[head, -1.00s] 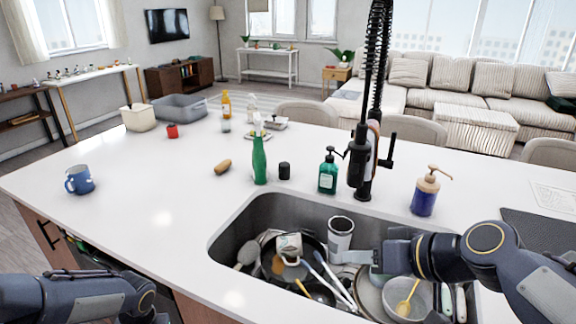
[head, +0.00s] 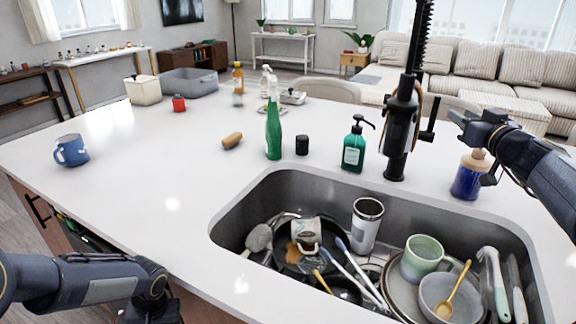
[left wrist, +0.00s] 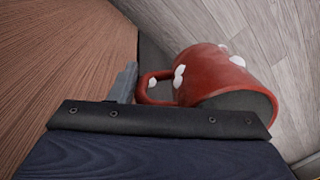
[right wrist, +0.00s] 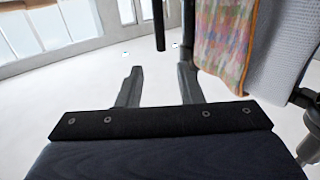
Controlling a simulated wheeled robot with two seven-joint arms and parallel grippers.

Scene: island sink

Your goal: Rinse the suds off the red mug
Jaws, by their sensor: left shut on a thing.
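The red mug (left wrist: 222,78) shows in the left wrist view, tilted on its side, with white suds patches on its outside. My left gripper (left wrist: 138,88) is shut on its handle. In the head view the left arm is at the lower left, outside the counter edge, and the mug is out of sight. The black faucet (head: 400,130) stands behind the sink (head: 262,200), its lever (head: 431,118) on the right side. No water stream shows. My right gripper (head: 465,122) is raised right of the lever, apart from it. Its fingers (right wrist: 157,88) are open and empty.
The sink holds a steel tumbler (head: 366,222), a pale green mug (head: 422,256), a grey bowl (head: 448,296), pans and utensils. A green soap pump (head: 354,150), a blue pump bottle (head: 468,178) and a green bottle (head: 273,135) stand behind it. The left counter is mostly clear.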

